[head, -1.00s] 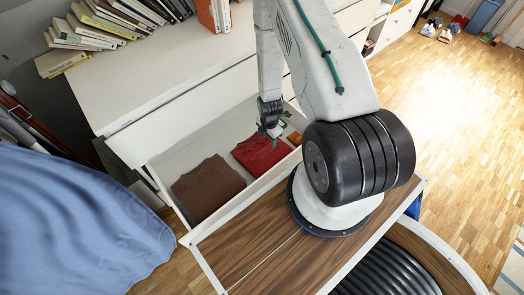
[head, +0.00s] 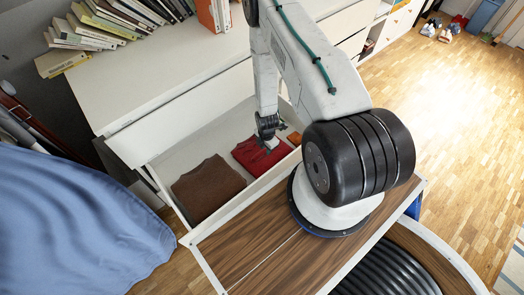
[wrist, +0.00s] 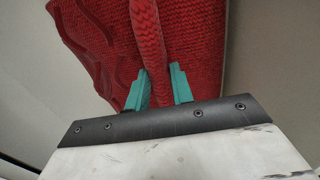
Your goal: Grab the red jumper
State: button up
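The red jumper (head: 259,155) lies folded in the open drawer (head: 187,217), beside a brown folded garment. My gripper (head: 268,143) is down at the jumper's far right part, and its fingertips are hard to see in the head view. In the wrist view the red jumper (wrist: 95,45) fills the upper middle. The two teal fingers of my gripper (wrist: 160,85) stand close together there, with a raised, rope-like fold of the red knit squeezed between them. The jumper still rests low in the drawer.
The brown folded garment (head: 208,187) lies left of the jumper. A small orange-brown item (head: 295,138) sits to the right. The drawer's front wall (head: 245,200) runs close by, and the white dresser top (head: 165,65) carries books (head: 95,30).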

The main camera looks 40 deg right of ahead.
grip_shut()
